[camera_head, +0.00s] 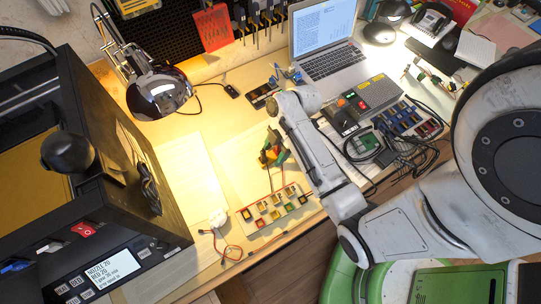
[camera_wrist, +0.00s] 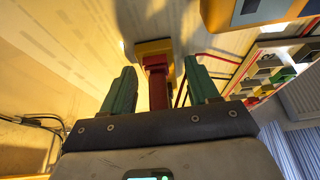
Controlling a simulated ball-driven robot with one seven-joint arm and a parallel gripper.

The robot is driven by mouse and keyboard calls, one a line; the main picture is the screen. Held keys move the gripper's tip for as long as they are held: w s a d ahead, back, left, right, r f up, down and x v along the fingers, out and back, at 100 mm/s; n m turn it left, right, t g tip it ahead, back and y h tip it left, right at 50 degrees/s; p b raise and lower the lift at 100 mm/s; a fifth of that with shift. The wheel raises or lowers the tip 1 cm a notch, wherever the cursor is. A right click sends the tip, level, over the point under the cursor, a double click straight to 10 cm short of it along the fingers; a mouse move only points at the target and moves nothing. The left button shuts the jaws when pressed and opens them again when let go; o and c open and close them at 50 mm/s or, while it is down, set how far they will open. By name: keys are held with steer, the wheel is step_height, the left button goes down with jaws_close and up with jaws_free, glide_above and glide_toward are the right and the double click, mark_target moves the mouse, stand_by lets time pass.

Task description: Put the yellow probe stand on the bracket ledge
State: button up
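The yellow probe stand appears in the wrist view as a yellow base (camera_wrist: 154,46) with a red upright part (camera_wrist: 157,88). It lies between the two green fingers of my gripper (camera_wrist: 160,82), with a gap on both sides. In the head view my gripper (camera_head: 274,150) is over the middle of the workbench, and a small red and yellow part of the stand (camera_head: 270,155) shows among its green fingers. My gripper is open, not closed on the stand. I cannot make out the bracket ledge in either view.
A white tray of coloured parts (camera_head: 274,212) lies just in front of my gripper, with red wires beside it. A black printer (camera_head: 120,190) fills the left. A chrome lamp (camera_head: 158,92), a laptop (camera_head: 335,62) and a control box (camera_head: 368,97) stand behind. Bare bench lies left of my gripper.

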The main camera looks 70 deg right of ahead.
jaws_close()
stand_by(0.3)
steer(key=shift+r, duration=0.15)
steer(key=shift+r, duration=0.9)
steer(key=s+r+p, duration=0.4)
steer(key=s+r, duration=0.7)
steer(key=s, duration=0.3)
steer(key=shift+a, duration=0.15)
